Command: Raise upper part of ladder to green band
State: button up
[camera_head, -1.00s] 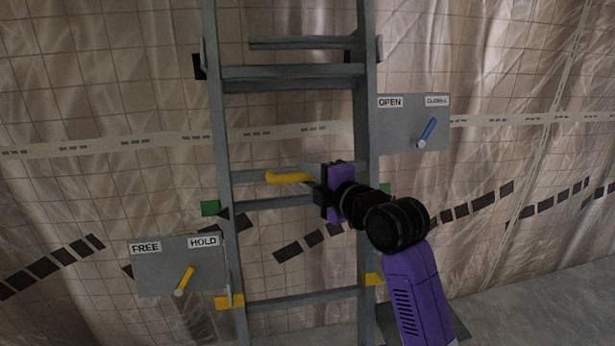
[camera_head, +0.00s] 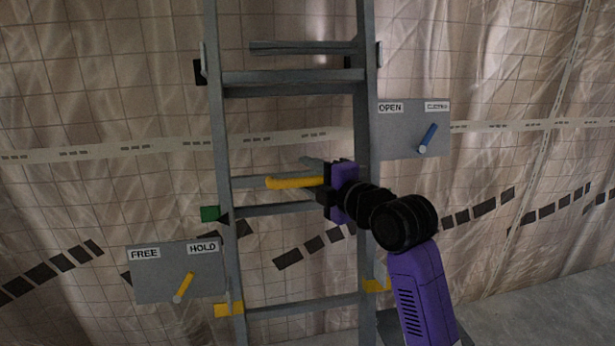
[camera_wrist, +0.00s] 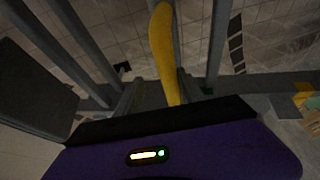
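The grey ladder (camera_head: 220,120) stands against the wall, its upper part carrying a yellow handle (camera_head: 290,182). A green band (camera_head: 209,213) is on the left rail; a black pointer (camera_head: 223,218) sits beside it at about its height. Yellow bands (camera_head: 228,310) are lower on the rails. My gripper (camera_head: 318,172) is at the handle's right end. In the wrist view the yellow handle (camera_wrist: 162,50) runs between the fingers (camera_wrist: 156,95), which stand apart with a gap visible on its left. Contact on its right is unclear.
The lower left plate (camera_head: 150,280), marked FREE and HOLD, has a yellow lever (camera_head: 184,287) leaning toward HOLD. The right plate (camera_head: 395,145), marked OPEN and apparently CLOSED, has a blue lever (camera_head: 429,137) tilted right. My arm covers part of the right rail.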

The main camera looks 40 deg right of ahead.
jog(key=b+v, duration=0.1)
jog(key=v, duration=0.6)
jog(key=shift+b, duration=0.35)
notch_tip(320, 180, up, 5)
jog(key=s+d+m+t+h, duration=0.2)
jog(key=m+t+h, duration=0.1)
jog(key=m, duration=0.4)
jog(key=s+a+f+m, duration=0.6)
jog(key=s+a+f, duration=0.15)
jog(key=f, duration=0.25)
jog(key=s+a+f+m, duration=0.7)
jog(key=a+f, duration=0.1)
jog(key=f, duration=0.2)
jog(key=s+a+f+n+g+y, duration=0.2)
jog(key=s+a+f, duration=0.3)
jog(key=s, duration=0.3)
jog(key=s+a+f+n+g+y, duration=0.2)
jog(key=s+a+f+y, duration=0.2)
jog(key=s, duration=0.4)
jog(key=shift+s+a+f+n+g, duration=0.25)
jog(key=shift+a+f+n+g, duration=0.25)
jog(key=shift+f, duration=0.5)
